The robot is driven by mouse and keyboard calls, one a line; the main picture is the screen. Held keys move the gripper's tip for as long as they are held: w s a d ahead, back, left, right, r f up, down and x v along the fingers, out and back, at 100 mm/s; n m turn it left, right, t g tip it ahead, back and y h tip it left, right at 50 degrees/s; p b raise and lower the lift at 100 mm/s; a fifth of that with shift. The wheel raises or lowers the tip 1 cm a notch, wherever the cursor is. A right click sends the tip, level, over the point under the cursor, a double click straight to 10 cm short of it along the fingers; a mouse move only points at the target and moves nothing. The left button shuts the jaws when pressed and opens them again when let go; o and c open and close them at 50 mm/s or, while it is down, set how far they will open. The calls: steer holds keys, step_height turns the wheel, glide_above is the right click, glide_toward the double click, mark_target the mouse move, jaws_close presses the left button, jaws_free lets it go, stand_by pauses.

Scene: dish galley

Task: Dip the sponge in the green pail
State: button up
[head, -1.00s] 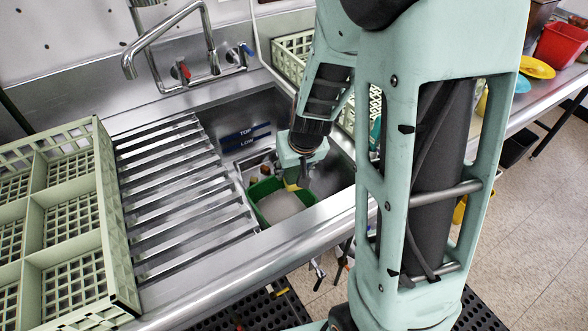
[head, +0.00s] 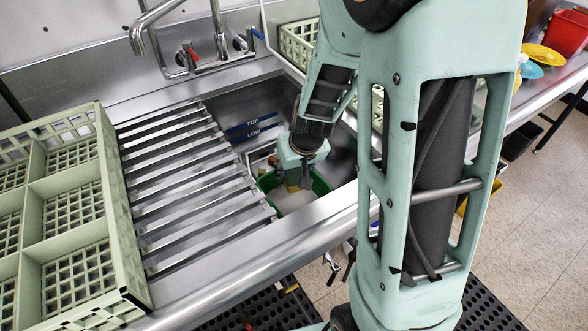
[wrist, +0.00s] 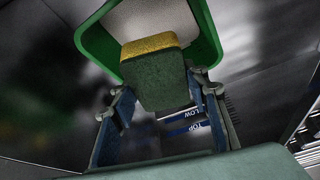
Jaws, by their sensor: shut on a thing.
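My gripper (head: 302,172) points down into the sink, over the back part of the green pail (head: 321,185). In the wrist view my gripper (wrist: 155,98) is shut on the sponge (wrist: 158,78), a dark green block with a yellow end. The yellow end faces the pail (wrist: 207,38), which has a pale surface inside. In the head view only a small yellowish part of the sponge (head: 293,187) shows below the gripper. I cannot tell whether the sponge touches the pale contents.
The pail stands in a steel sink marked TOP and LOW (head: 252,128). A ribbed drainboard (head: 190,185) and a pale green rack (head: 125,230) lie to the left. A faucet (head: 219,35) stands behind. The sink's front rim (head: 250,240) is clear.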

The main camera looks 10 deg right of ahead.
steer(key=shift+f+b, duration=5.75)
steer(key=shift+f, duration=0.45)
steer(key=shift+r, duration=0.15)
step_height(320, 180, up, 12)
steer(key=p, duration=1)
steer(key=shift+r+p, duration=0.2)
steer(key=shift+p, duration=0.15)
steer(key=shift+r, duration=0.1)
